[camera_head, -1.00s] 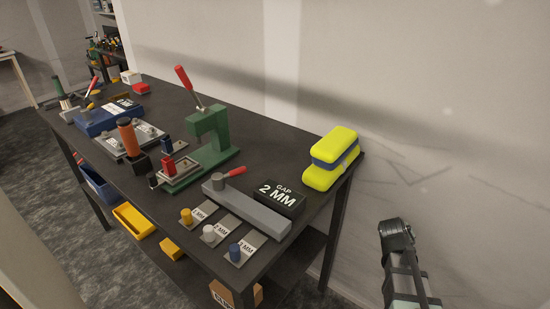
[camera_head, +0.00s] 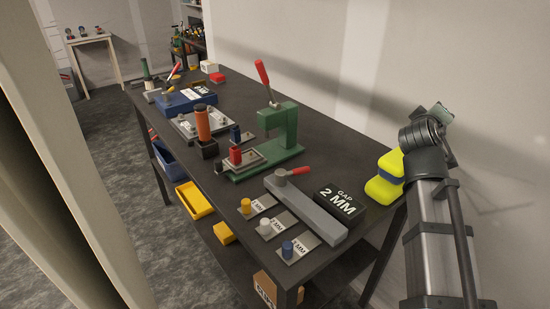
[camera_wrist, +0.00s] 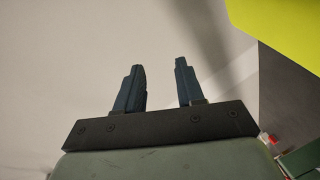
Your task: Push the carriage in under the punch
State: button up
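A green press with a red lever (camera_head: 262,72) stands mid-bench; its C-shaped frame (camera_head: 284,130) overhangs a green base. The carriage looks to be the small grey plate (camera_head: 250,160) at the front left end of that base, carrying a red block (camera_head: 235,155). It appears out in front of the press head; the punch tip is too small to make out. My gripper's two dark fingers (camera_wrist: 158,88) are apart and empty in the wrist view, against the wall. In the head view my arm is at the right, away from the press; the fingertips are not clear there.
A black "GAP 2 MM" block (camera_head: 340,203) and a long grey bar (camera_head: 310,210) lie right of the press. An orange-handled tool (camera_head: 203,125) stands left of it.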

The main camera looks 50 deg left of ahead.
jog(key=s+a+r+y, duration=0.2)
jog(key=s+a+r, duration=0.3)
jog(key=a+r, duration=0.2)
jog(key=g+h, duration=0.2)
jog(key=g, duration=1.3)
send_over(218, 161)
jog(key=s+d, duration=0.1)
jog(key=d, duration=0.3)
notch_tip(218, 161, down, 14)
jog(key=f, duration=0.1)
jog(key=x, duration=1.2)
jog(key=shift+w+a, duration=0.1)
jog(key=shift+w, duration=0.25)
grip_shut()
